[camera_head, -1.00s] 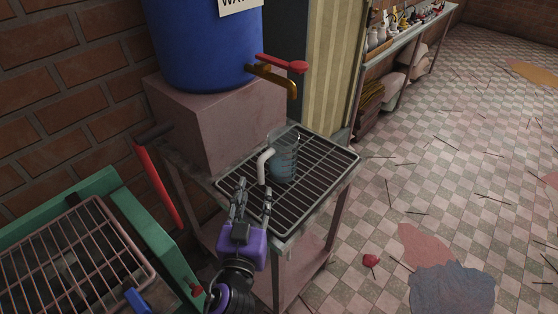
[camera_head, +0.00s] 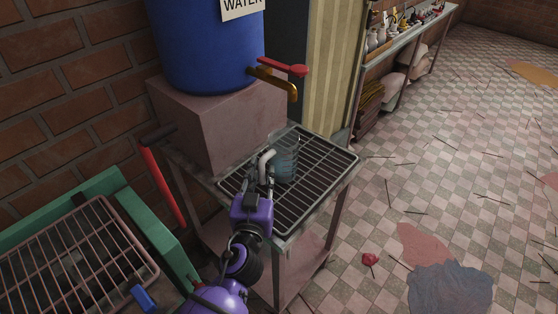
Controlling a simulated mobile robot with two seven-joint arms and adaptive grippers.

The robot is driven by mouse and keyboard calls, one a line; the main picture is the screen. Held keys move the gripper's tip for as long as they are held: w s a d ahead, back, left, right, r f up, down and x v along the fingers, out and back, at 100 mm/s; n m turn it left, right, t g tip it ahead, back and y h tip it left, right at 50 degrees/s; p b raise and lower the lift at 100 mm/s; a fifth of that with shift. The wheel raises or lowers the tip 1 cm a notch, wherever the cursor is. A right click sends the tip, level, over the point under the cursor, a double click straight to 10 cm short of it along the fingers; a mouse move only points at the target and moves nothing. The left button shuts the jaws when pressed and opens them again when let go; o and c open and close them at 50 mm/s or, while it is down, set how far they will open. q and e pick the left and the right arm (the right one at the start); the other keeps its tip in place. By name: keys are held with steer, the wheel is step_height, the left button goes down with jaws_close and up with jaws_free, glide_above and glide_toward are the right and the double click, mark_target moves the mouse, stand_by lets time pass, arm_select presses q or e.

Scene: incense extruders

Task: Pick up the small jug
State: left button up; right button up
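The small jug (camera_head: 286,160) is clear with a bluish tint and has a white curved handle (camera_head: 264,163) on its left side. It stands upright on the dark wire rack (camera_head: 318,181) of a small metal stand. My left gripper (camera_head: 259,184) is purple with grey fingers and has its fingertips at the jug's handle. The fingers look to be on either side of the handle's lower part, but whether they touch it or are closed on it is hard to see. My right gripper is not in view.
A blue water barrel (camera_head: 205,45) with a brass tap (camera_head: 283,82) and red lever sits on a block (camera_head: 215,130) behind the rack. A green-framed grill (camera_head: 105,185) is at the left. A shelf with small items (camera_head: 405,30) stands at the back.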

arm_select(q)
jaws_close()
steer(key=shift+r, duration=0.1)
